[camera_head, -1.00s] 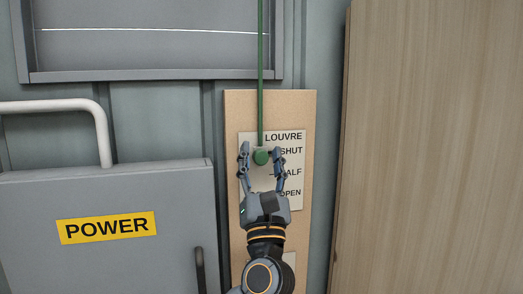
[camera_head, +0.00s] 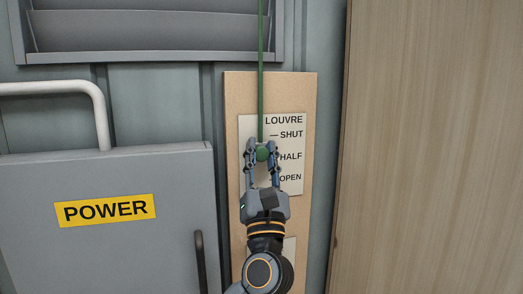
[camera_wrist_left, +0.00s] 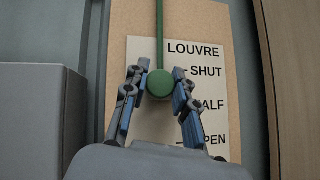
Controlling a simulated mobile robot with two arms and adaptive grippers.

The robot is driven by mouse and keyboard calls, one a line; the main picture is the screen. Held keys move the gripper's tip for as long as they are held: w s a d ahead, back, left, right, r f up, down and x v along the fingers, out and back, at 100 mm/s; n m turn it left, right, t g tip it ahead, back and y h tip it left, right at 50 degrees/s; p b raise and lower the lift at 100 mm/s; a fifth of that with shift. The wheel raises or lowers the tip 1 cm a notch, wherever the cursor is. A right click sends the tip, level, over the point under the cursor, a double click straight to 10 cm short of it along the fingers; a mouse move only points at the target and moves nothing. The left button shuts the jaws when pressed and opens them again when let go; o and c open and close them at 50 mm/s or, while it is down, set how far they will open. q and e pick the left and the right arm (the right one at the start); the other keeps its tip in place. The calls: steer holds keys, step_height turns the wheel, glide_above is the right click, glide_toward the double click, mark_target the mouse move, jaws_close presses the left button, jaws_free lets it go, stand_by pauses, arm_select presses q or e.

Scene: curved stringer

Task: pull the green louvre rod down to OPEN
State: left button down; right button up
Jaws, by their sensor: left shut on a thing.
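The green louvre rod (camera_head: 261,75) hangs down in front of a wooden board and ends in a round green knob (camera_head: 262,153). The knob also shows in the left wrist view (camera_wrist_left: 160,83). My left gripper (camera_head: 262,146) comes from below, its two fingers shut on the knob from either side. In the head view the knob is about level with HALF on the white LOUVRE label (camera_head: 285,122); SHUT is above it and OPEN below. The fingers partly cover the label's marks. My right gripper is not in view.
The louvre (camera_head: 150,30) above shows tilted grey slats. A grey POWER cabinet (camera_head: 105,240) with a pale bent pipe (camera_head: 50,88) stands to the left. A wooden panel (camera_head: 430,150) stands to the right. The board (camera_head: 237,180) below the knob is partly behind my arm.

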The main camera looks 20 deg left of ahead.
arm_select(q)
step_height(320, 180, down, 7)
steer(key=b, duration=0.3)
steer(key=shift+r+b, duration=0.15)
steer(key=shift+b, duration=0.15)
steer(key=shift+f+b, duration=0.35)
steer(key=shift+f, duration=0.15)
steer(key=shift+w, duration=0.1)
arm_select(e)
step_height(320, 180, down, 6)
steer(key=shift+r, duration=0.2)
arm_select(q)
steer(key=shift+f, duration=0.1)
steer(key=c, duration=1)
jaws_free()
steer(key=shift+c, duration=0.2)
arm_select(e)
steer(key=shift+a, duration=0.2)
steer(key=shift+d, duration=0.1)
arm_select(q)
steer(key=v, duration=1.2)
